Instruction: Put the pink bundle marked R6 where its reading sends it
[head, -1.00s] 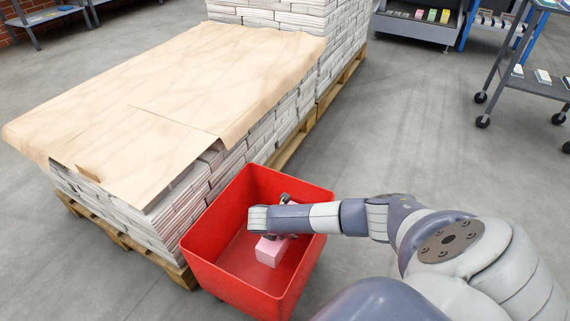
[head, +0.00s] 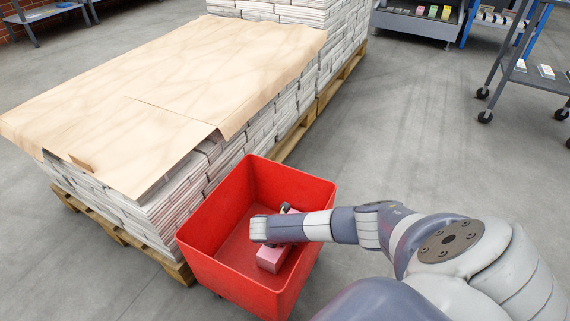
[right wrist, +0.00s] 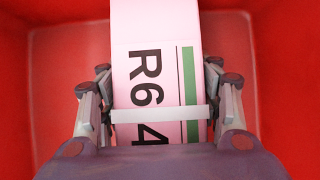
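The pink bundle (right wrist: 180,25) shows R6 and a 4 in black, a green stripe and a white band in the right wrist view. In the head view the bundle (head: 270,260) is inside the red bin (head: 210,265), low between its walls. My right gripper (right wrist: 158,82) has a finger against each side of the bundle and appears shut on it. In the head view my right arm reaches over the bin's right wall and mostly hides the fingers. I cannot tell whether the bundle touches the bin floor. My left gripper is not in view.
A pallet (head: 180,272) of stacked newspapers covered with brown paper (head: 150,90) stands close behind and left of the bin. A wheeled grey cart (head: 535,80) is at the upper right, and a display rack (head: 415,25) at the back.

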